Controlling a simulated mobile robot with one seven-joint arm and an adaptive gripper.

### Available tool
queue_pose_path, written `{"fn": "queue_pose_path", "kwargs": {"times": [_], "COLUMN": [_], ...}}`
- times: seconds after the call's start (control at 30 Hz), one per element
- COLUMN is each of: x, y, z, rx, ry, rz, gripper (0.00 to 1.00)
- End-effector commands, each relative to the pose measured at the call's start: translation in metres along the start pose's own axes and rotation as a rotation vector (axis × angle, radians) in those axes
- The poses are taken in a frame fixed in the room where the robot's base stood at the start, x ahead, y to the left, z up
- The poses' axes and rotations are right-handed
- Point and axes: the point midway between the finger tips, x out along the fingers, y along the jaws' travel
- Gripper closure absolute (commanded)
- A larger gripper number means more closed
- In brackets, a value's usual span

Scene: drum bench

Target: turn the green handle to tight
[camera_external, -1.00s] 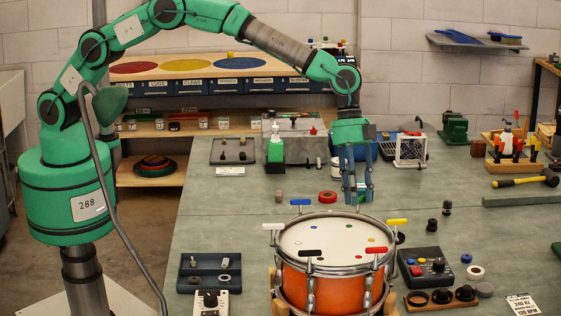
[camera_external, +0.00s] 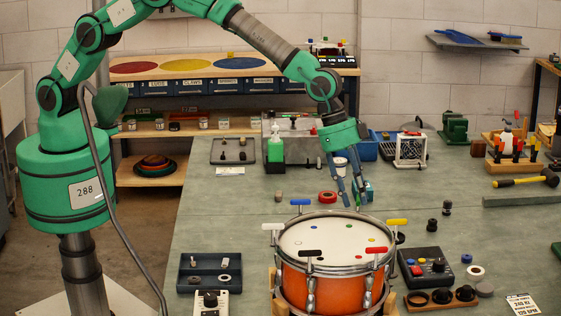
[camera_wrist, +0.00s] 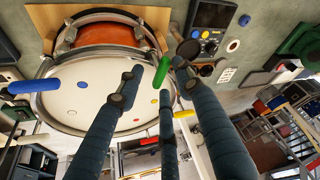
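The green handle (camera_wrist: 162,71) is a short rounded bar at the rim of the orange drum in the wrist view. It lies in the gap between my fingertips. In the external view my fingers mostly hide it. My gripper (camera_external: 352,201) is tilted over the far right edge of the drum (camera_external: 325,287). Its dark fingers (camera_wrist: 160,72) are spread, with nothing held between them. I cannot tell whether any finger touches the handle.
Other handles ring the drum: blue (camera_external: 300,201), white (camera_external: 272,226), black (camera_external: 308,253), red (camera_external: 376,249) and yellow (camera_external: 397,221). A control box (camera_external: 425,267) stands right of the drum. The bench behind the drum's left side is mostly clear.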

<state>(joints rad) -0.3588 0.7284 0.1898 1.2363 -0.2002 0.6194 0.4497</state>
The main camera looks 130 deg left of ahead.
Motion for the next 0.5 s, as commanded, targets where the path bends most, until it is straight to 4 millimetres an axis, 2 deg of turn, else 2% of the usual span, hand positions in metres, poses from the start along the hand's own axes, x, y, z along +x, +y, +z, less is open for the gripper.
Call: {"fn": "queue_pose_path", "kwargs": {"times": [0.5], "x": [0.0027], "y": [0.0029], "z": [0.0017], "rx": [-0.225], "ry": [-0.006], "rz": [-0.092], "gripper": [0.65]}}
